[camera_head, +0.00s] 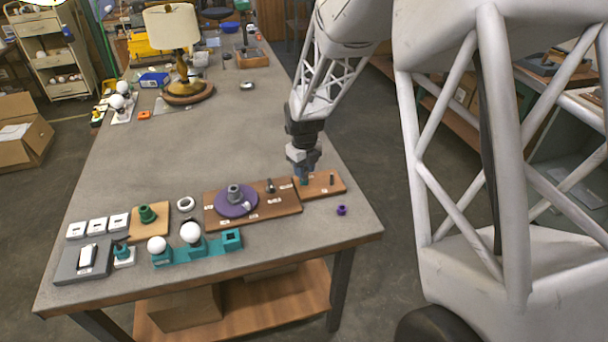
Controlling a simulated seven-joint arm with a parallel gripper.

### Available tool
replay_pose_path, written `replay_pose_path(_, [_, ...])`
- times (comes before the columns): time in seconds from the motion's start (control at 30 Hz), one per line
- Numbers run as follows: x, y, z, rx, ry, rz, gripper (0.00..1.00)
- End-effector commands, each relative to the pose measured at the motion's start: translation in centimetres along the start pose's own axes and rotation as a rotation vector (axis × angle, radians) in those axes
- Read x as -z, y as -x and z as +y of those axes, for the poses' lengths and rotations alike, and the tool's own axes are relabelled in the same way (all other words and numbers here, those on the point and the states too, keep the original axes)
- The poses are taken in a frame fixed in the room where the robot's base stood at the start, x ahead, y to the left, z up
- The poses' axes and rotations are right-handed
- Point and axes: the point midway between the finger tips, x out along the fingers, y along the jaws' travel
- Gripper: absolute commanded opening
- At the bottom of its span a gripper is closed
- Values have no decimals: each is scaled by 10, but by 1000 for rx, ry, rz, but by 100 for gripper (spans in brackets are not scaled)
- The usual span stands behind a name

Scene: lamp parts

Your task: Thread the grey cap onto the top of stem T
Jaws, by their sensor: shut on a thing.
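My gripper (303,174) points down over the left part of a small brown wooden board (321,191) near the table's right edge. Its jaws are closed on a small part that they largely hide. I cannot make out for certain that this is the grey cap. A teal patch shows at the fingertips, low over the board, and I cannot tell whether it touches anything below. A thin dark upright peg (332,180) stands on the same board, right of my gripper. Which post is stem T cannot be read at this size.
A longer brown board (290,205) on the left carries a purple disc (246,208) with a grey cylinder (234,192) and a small dark knob (270,186). A small purple part (341,210) lies in front. Teal holders (206,251) stand front left. The table's middle is clear.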

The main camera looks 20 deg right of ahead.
Motion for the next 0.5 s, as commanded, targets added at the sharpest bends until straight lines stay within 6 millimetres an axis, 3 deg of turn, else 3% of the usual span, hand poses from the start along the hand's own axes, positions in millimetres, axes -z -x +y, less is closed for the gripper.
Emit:
replay_pose_path(0.17, [1,0,1,-1,-87,1,0])
replay_pose_path(0.2, [0,0,0,-1,-90,1,34])
replay_pose_path(0.37, [0,0,0,0,-87,1,59])
replay_pose_path(0.5, [0,0,0,0,-87,0,59])
